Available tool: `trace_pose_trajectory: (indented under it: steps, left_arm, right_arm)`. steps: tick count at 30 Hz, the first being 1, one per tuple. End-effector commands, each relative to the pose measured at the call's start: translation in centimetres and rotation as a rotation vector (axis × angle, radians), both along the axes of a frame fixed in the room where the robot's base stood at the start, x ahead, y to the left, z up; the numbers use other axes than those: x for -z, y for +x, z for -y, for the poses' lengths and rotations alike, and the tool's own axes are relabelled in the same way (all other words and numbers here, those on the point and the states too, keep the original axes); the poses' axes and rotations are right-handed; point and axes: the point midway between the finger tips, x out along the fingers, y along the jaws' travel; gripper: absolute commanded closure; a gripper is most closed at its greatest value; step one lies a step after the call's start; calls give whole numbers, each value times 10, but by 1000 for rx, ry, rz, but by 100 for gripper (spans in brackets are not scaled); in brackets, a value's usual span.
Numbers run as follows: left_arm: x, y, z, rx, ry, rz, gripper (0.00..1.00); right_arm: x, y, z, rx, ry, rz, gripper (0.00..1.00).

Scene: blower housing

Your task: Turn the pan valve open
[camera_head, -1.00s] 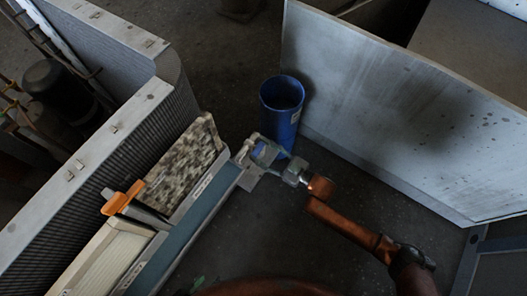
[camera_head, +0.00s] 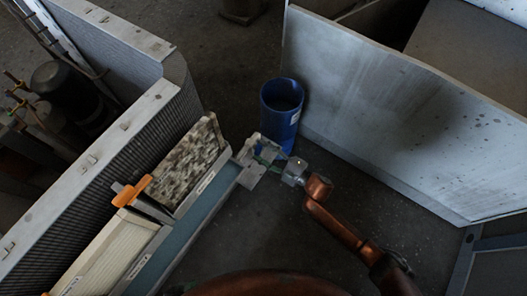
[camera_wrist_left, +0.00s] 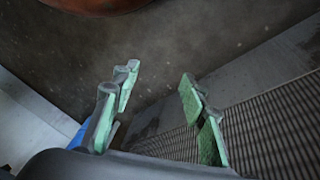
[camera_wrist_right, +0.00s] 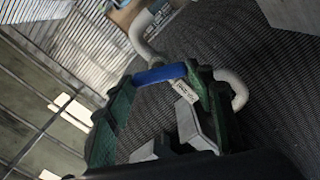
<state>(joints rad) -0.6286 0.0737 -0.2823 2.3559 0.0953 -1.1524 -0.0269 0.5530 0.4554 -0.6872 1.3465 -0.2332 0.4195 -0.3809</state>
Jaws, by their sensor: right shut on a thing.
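In the right wrist view a blue valve handle (camera_wrist_right: 160,74) lies across between the green-padded fingers of my right gripper (camera_wrist_right: 165,88), which is shut on it. A small white printed tag (camera_wrist_right: 186,92) hangs by the handle, and a curved white pipe (camera_wrist_right: 145,38) passes beyond it. My left gripper (camera_wrist_left: 155,105) shows only in the left wrist view. It is open and empty, its pads well apart, above the floor.
A blue bucket (camera_head: 282,100) stands just behind my right gripper. A large grey panel (camera_head: 400,110) leans on the right. A finned coil unit (camera_head: 110,150) and a speckled dirty filter (camera_head: 187,162) are on the left.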

Motion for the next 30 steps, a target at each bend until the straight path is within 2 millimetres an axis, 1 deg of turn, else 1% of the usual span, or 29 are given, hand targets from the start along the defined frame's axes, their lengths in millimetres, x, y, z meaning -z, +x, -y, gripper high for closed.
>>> trace_pose_trajectory:
  steps: [1,9,15,24,30]
  left_arm:
    - [0,0,0,0,0,-1,60]
    - [3,3,1,-2,-4,11,60]
    - [7,6,4,-4,-14,29,60]
    - [14,7,9,-4,-24,38,60]
    - [13,8,10,-3,-25,42,60]
  right_arm:
    - [1,-3,-5,-6,-23,33,75]
    - [3,-3,-5,-7,-159,223,75]
    - [4,-4,-5,-8,-237,329,75]
    - [4,-4,-6,-8,-297,414,75]
    - [3,-4,-6,-9,-309,432,75]
